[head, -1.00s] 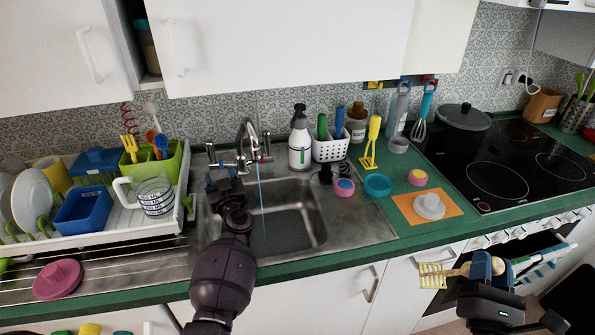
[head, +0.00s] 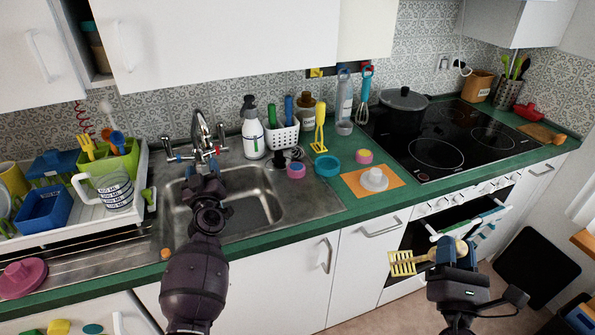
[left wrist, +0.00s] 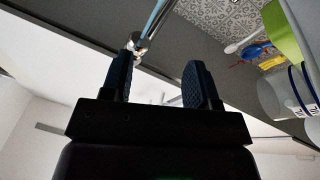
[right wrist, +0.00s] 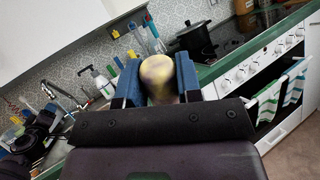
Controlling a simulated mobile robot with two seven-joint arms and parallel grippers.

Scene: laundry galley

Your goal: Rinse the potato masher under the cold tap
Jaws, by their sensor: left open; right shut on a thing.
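My right gripper (head: 457,252) is shut on the potato masher, whose pale yellow slotted head (head: 402,263) points left, in front of the oven. The masher's rounded, blurred tan end (right wrist: 157,78) shows between the fingers in the right wrist view. My left gripper (head: 203,170) is open and empty, over the sink's back left, in front of the tap. Its fingers (left wrist: 158,85) are apart in the left wrist view. The chrome tap (head: 201,125) has side levers; a light blue streak, seemingly running water (left wrist: 154,18), shows at its spout. My left arm hides part of the sink (head: 262,207).
A soap bottle (head: 252,130), white caddy (head: 283,137) and upright yellow utensil (head: 319,130) stand behind and right of the sink. A dish rack (head: 128,212) is left. A grey-white object (head: 374,179) rests on an orange mat.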

